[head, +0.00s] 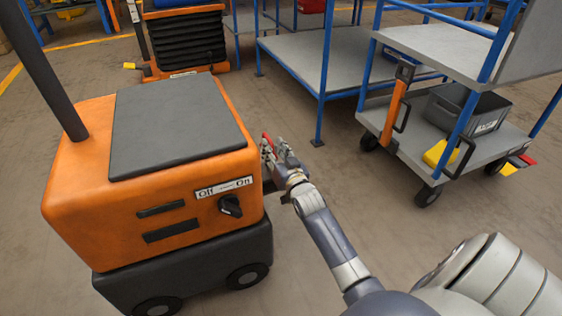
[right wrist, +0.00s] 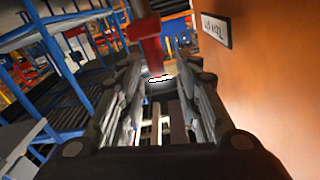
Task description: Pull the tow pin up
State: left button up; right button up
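The tow pin's red handle (head: 266,140) shows at the right side of the orange tug (head: 120,215), largely hidden by my right gripper (head: 279,152) in the head view. In the right wrist view, the red handle (right wrist: 151,46) stands between the far ends of the fingers, nearer the left one. My right gripper (right wrist: 160,75) is open, with a finger on either side and a gap between them. Whether a finger touches the handle, I cannot tell. My left gripper is not in view.
A blue-framed cart (head: 443,140) with a grey bin (head: 465,108) stands at the right. A blue-legged platform (head: 300,62) is behind. The tug has an Off/On knob (head: 230,205). A small white label (right wrist: 216,29) is on its orange side. Floor between tug and cart is clear.

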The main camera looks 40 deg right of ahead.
jog(key=v, duration=0.7)
jog(key=shift+a, duration=0.1)
dwell(0.4)
